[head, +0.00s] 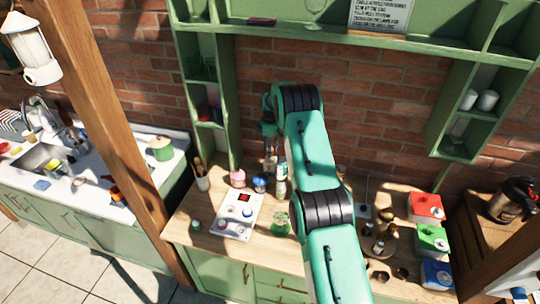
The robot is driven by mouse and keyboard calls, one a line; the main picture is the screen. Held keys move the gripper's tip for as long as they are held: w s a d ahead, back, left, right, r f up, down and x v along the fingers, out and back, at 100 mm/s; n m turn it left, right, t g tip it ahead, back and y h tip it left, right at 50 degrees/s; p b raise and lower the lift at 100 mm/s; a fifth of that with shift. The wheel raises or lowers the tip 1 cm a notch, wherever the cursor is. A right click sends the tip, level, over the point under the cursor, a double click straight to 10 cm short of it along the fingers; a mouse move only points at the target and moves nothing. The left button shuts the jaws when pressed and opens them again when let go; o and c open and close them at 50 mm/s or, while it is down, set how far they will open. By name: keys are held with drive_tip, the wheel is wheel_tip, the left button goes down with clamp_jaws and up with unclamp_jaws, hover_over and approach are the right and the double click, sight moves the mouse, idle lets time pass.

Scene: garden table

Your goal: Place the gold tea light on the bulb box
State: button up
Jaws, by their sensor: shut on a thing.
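My gripper (270,158) points down over the back of the wooden counter, left of my raised teal arm. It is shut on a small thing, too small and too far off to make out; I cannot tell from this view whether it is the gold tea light. No gold tea light shows clearly elsewhere. I cannot tell which thing is the bulb box. A red box (425,208), a green box (431,239) and a blue box (437,274) stand in a row at the counter's right end. My arm hides the middle of the counter.
Left on the counter (187,229) are a white panel (239,215), a pink jar (237,178), a blue-topped jar (260,184), a bottle (281,180) and a green glass (280,224). Several small dark items stand right of my arm. Green shelves (210,95) flank the brick wall.

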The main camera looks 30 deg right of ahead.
drive_tip(key=shift+f, duration=1.75)
drive_tip(key=shift+f, duration=0.2)
drive_tip(key=o, duration=1.1)
drive_tip(key=shift+o, duration=0.2)
drive_tip(key=shift+r, duration=0.15)
wheel_tip(320, 180, up, 11)
drive_tip(key=shift+r+b, duration=0.2)
drive_tip(key=shift+b, duration=0.45)
drive_tip(key=shift+r, duration=0.35)
